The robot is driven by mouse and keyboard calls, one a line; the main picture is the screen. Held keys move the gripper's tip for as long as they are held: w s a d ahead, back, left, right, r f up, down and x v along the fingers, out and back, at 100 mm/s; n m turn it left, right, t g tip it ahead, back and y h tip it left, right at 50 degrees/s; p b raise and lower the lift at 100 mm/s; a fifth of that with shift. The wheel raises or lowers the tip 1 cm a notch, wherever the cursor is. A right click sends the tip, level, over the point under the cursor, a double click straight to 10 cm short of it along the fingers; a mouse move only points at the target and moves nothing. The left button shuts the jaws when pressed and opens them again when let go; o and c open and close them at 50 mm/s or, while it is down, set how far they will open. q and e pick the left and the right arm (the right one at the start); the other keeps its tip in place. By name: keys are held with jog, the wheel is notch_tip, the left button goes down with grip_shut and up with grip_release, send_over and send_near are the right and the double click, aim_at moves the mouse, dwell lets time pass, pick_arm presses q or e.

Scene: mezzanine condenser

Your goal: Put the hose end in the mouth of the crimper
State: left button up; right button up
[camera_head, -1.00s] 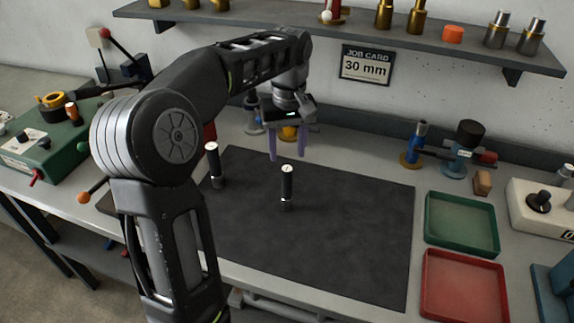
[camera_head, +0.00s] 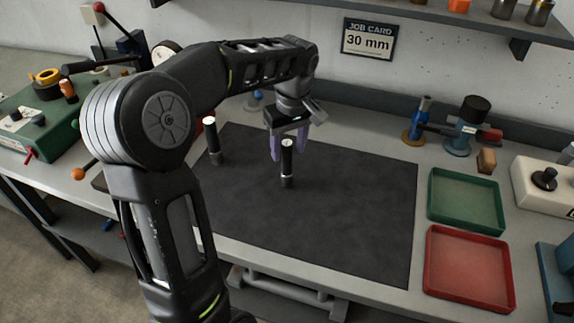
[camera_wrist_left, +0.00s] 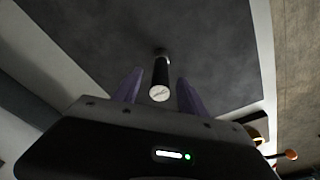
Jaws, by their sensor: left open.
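Two short black hose pieces with pale tops stand upright on the dark mat (camera_head: 340,225): one near the middle (camera_head: 287,165), one to its left (camera_head: 213,142) beside my arm. In the left wrist view this hose piece (camera_wrist_left: 160,78) shows between and beyond the open fingers (camera_wrist_left: 160,90); I see no contact. A green machine (camera_head: 50,125) with a yellow ring stands at the far left; I cannot tell whether it is the crimper. My right gripper is not in view.
A green tray (camera_head: 432,205) and a red tray (camera_head: 428,270) lie right of the mat. A job card (camera_head: 367,39) reading 30 mm hangs on the wall. The right part of the mat is clear.

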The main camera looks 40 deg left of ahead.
aim_at(287, 160)
pick_arm(q)
jog(key=shift+f, duration=0.1)
jog(key=f, duration=0.1)
jog(key=f+p, duration=0.1)
jog(key=f, duration=0.3)
jog(key=shift+w+a+p, duration=0.1)
jog(key=shift+a+p, duration=0.15)
jog(key=shift+p, duration=0.05)
grip_shut()
dwell(0.6)
